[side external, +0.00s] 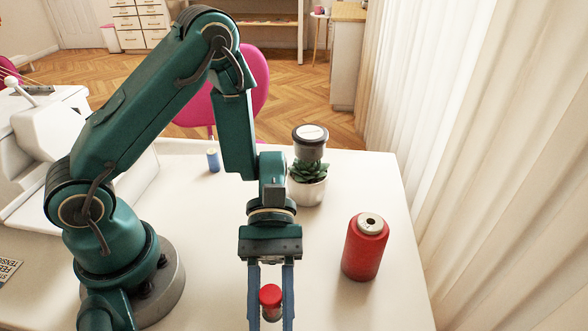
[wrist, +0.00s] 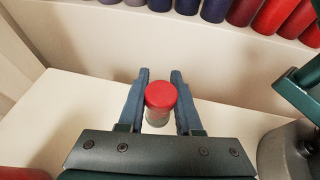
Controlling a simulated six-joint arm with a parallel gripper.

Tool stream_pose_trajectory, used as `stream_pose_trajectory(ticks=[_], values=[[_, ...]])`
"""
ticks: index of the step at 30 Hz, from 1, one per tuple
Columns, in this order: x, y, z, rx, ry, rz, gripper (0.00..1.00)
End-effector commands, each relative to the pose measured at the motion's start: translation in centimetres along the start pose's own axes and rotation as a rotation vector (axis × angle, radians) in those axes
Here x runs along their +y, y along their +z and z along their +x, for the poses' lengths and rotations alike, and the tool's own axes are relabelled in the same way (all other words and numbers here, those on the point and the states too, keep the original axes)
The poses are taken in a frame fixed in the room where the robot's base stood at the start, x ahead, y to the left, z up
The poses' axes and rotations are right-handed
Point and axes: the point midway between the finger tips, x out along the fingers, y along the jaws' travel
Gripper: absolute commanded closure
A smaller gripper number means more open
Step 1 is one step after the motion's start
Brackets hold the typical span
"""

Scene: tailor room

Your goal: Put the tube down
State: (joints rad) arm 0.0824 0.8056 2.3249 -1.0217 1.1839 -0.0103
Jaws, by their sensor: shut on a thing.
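The tube (side external: 271,303) is small, with a red cap and a paler body below it. In the side external view it sits between the two blue fingers of my gripper (side external: 270,300), near the bottom edge of the picture. In the wrist view the tube (wrist: 161,102) stands cap up between the fingertips of my gripper (wrist: 160,98). My gripper is shut on it. The table (side external: 345,300) is white. I cannot tell whether the tube's bottom touches it.
A red thread spool (side external: 365,250) stands right of my gripper. A potted succulent (side external: 308,185) is behind it, and a small blue spool (side external: 213,158) stands farther back. A white machine (side external: 40,150) is at the left. Several coloured spools (wrist: 245,10) line the wrist view's top. The table's right front looks clear.

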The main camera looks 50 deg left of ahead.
Motion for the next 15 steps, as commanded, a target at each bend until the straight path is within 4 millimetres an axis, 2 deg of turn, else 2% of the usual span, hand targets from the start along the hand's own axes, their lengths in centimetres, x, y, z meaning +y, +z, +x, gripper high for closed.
stream_pose_trajectory(ticks=[5,15], values=[[0.0,-0.4,1.0,0.001,-0.001,-0.003,1.0],[0.0,-3.6,2.4,0.0,-0.002,-0.003,1.0]])
